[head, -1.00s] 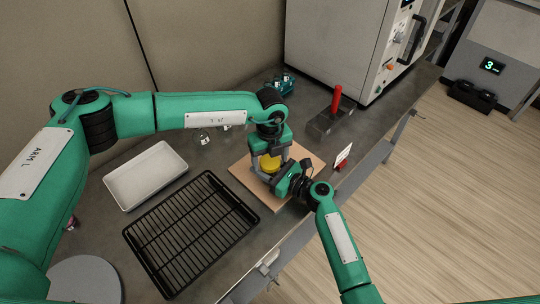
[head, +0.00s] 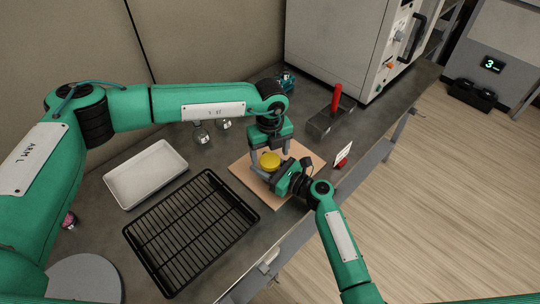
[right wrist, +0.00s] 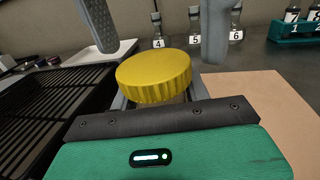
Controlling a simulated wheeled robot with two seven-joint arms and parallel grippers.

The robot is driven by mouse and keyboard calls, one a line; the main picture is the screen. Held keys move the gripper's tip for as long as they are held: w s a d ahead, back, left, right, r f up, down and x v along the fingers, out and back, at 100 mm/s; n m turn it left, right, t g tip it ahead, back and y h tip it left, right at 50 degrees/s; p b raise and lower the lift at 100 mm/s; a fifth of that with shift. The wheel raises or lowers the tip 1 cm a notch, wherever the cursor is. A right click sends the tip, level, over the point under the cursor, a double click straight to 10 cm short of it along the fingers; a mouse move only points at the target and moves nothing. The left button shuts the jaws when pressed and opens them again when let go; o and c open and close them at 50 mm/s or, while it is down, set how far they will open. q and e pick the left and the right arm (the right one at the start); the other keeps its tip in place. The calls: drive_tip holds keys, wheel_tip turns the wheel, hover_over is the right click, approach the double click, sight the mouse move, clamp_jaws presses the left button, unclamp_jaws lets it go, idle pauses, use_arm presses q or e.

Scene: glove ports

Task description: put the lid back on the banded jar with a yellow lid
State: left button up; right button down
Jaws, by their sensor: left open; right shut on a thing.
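The yellow lid (head: 270,161) sits level on top of the jar, over the light brown board (head: 242,172). It also shows large in the right wrist view (right wrist: 155,75). The jar's body is mostly hidden under the lid and behind my right gripper, so its bands cannot be made out. My right gripper (head: 272,179) is shut on the jar below the lid. My left gripper (head: 271,150) is open above the lid; in the right wrist view its two fingers (right wrist: 158,45) stand wide apart, clear of the lid.
A white tray (head: 119,194) and a black wire rack (head: 190,230) lie to the left. Small numbered bottles (head: 201,135) stand behind.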

use_arm(q)
drive_tip(key=shift+r, duration=1.25)
drive_tip(key=shift+c, duration=0.4)
drive_tip(key=shift+d+r, duration=0.1)
drive_tip(key=shift+r, duration=1.65)
drive_tip(key=shift+f, duration=4.05)
